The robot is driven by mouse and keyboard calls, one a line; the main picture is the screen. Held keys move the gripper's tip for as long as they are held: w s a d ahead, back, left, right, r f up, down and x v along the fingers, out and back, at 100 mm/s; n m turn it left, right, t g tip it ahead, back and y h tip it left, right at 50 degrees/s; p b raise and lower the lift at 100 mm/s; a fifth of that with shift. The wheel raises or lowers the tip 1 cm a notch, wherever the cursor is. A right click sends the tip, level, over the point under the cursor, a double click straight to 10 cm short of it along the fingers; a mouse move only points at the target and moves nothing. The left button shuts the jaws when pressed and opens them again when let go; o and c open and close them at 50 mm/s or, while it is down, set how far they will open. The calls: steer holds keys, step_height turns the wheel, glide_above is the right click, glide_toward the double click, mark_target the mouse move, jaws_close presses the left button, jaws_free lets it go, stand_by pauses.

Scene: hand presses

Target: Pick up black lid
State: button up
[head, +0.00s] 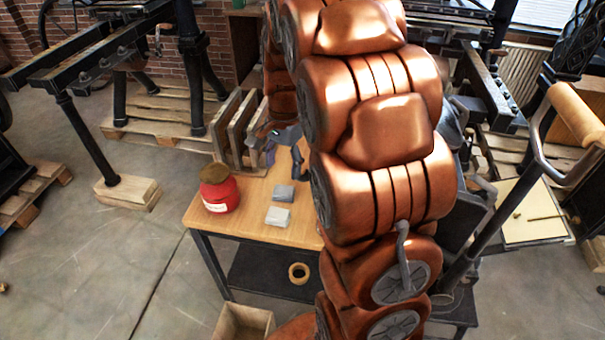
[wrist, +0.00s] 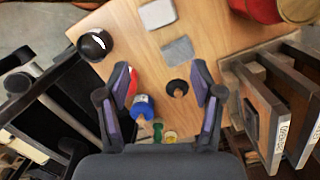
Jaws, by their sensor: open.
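My gripper (wrist: 161,66) is open and empty above the wooden table, with its two fingers apart. In the wrist view a small black round piece with a brown centre (wrist: 178,88), which looks like a black lid with a knob, appears between the fingers, nearer the right one. A glossy black round object (wrist: 96,45) sits near the table's left edge, outside the fingers; I cannot tell whether it is a lid or a cup. In the head view my gripper (head: 282,165) is partly hidden by my arm, and neither black piece can be made out.
The wooden table (head: 250,240) holds a red jar (head: 219,194) and two grey blocks (head: 278,216). A blue-labelled bottle (wrist: 143,107) and small green and yellow containers stand near the fingers. Upright wooden boards (wrist: 280,85) stand at the table's right in the wrist view.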

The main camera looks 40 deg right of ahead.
mark_target(303, 169)
steer(key=w+d+f+m, duration=0.2)
steer(key=d, duration=0.2)
steer(key=w+d+f+m, duration=0.2)
steer(key=w+d, duration=0.1)
steer(key=d, duration=0.1)
steer(key=w+d+f+m, duration=0.2)
steer(key=d, duration=0.2)
steer(key=shift+w+f+m+t, duration=0.25)
steer(key=shift+w+m+t, duration=0.05)
steer(key=shift+t, duration=0.1)
steer(key=shift+f+p, duration=1.4)
steer(key=shift+f, duration=2.55)
steer(key=c, duration=1.2)
